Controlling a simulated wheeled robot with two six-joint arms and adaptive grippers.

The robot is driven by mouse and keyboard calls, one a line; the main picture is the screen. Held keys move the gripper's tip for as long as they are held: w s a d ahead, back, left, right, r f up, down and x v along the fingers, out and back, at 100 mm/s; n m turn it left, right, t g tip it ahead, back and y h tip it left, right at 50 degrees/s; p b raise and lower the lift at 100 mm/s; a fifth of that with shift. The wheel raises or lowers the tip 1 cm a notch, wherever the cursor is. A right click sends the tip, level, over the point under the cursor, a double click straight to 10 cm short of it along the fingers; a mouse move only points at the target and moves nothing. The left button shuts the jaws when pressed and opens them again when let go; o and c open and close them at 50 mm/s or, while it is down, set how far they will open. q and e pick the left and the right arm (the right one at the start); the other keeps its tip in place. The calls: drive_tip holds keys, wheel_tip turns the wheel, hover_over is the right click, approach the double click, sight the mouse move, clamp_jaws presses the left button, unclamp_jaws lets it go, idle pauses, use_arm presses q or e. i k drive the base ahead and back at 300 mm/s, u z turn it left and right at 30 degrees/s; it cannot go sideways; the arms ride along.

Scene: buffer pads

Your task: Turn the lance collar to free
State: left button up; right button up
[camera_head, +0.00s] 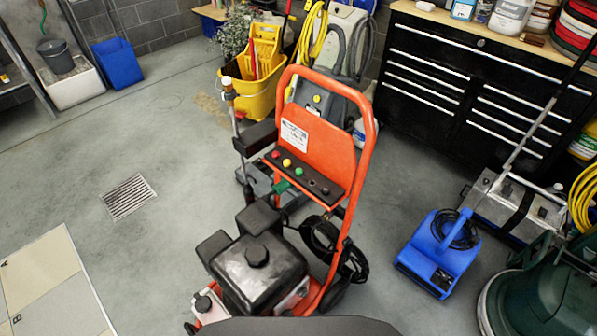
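An orange-framed pressure washer (363,150) stands in the middle of the floor. A slim upright lance (236,122) stands at its left side, beside a black block (256,138). A small orange-brown and white piece (228,87) is at the lance's top end. I cannot tell which part is the collar or how it is set. A black strip (309,177) on the frame holds several coloured nozzles. Neither of my grippers is in view.
A blue floor blower (434,262) stands on the right, near a dark green machine (545,300). A yellow mop bucket (251,94) is behind the washer. A black tool chest (440,90) lines the back right. The floor left of the washer is open, with a drain grate (129,196).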

sight(233, 95)
drive_tip(key=u, duration=1.25)
drive_tip(key=k, duration=0.4)
drive_tip(key=u, duration=0.25)
